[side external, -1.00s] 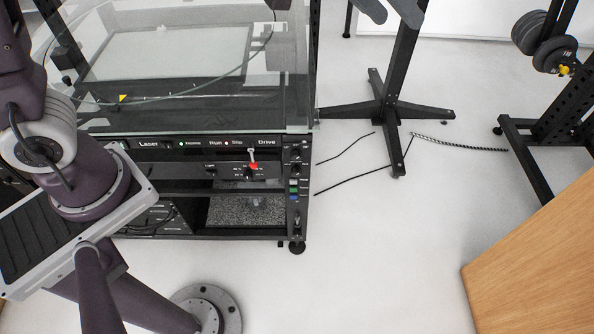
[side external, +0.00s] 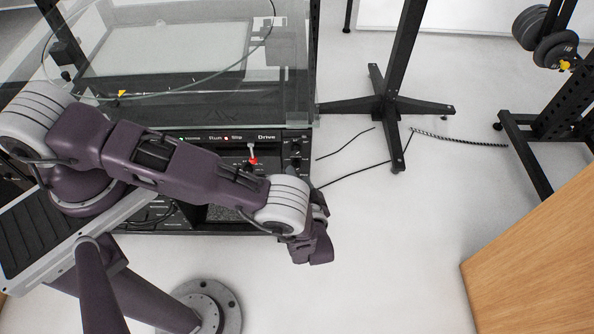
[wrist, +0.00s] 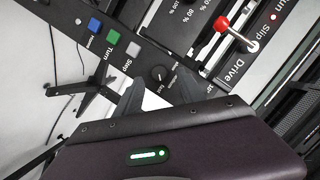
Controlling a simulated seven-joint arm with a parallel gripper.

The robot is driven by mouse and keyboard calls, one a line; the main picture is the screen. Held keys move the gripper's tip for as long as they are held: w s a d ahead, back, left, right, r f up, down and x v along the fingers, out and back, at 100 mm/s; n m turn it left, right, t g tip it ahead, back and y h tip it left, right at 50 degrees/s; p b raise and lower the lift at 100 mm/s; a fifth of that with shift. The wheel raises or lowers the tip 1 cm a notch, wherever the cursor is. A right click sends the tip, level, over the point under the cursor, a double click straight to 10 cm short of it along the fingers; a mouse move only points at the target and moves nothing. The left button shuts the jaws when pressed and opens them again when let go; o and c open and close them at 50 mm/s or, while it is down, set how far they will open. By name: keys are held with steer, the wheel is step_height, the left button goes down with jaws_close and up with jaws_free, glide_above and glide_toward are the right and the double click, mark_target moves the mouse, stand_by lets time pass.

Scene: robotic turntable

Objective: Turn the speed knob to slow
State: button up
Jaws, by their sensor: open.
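A small black round knob (wrist: 159,73) with a light pointer mark shows in the wrist view, with a dial scale and tiny lettering around it. I cannot read its labels or setting surely. It is on the black control strip, beside a grey-white button. My gripper (wrist: 161,90) is open. Its two dark fingertips point towards the knob, one on each side of it in the picture, and appear apart from it. In the side external view my gripper (side external: 320,205) is at the front right corner of the rack, and its fingers are hard to make out.
A red-tipped lever (wrist: 222,24) stands out near the "Drive" label; it also shows in the side external view (side external: 252,159). Green (wrist: 113,37) and blue (wrist: 94,25) buttons sit along the strip. A black stand (side external: 385,105) is behind right.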

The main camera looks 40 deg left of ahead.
mark_target(296, 170)
steer(key=x, duration=0.3)
steer(key=shift+w+a, duration=0.15)
jaws_close()
steer(key=n+t+h, duration=0.1)
steer(key=n, duration=0.2)
steer(key=shift+n+h, duration=0.3)
steer(key=shift+s+a+f+n+t+h, duration=0.1)
steer(key=shift+n+t+h, duration=0.55)
steer(key=shift+n, duration=0.9)
steer(key=shift+s+a+n+t+h, duration=0.15)
steer(key=shift+n+t+h, duration=0.2)
steer(key=shift+n+t, duration=0.9)
steer(key=shift+s+n+t+h, duration=0.1)
steer(key=shift+n+t+h, duration=0.35)
steer(key=shift+n, duration=1.45)
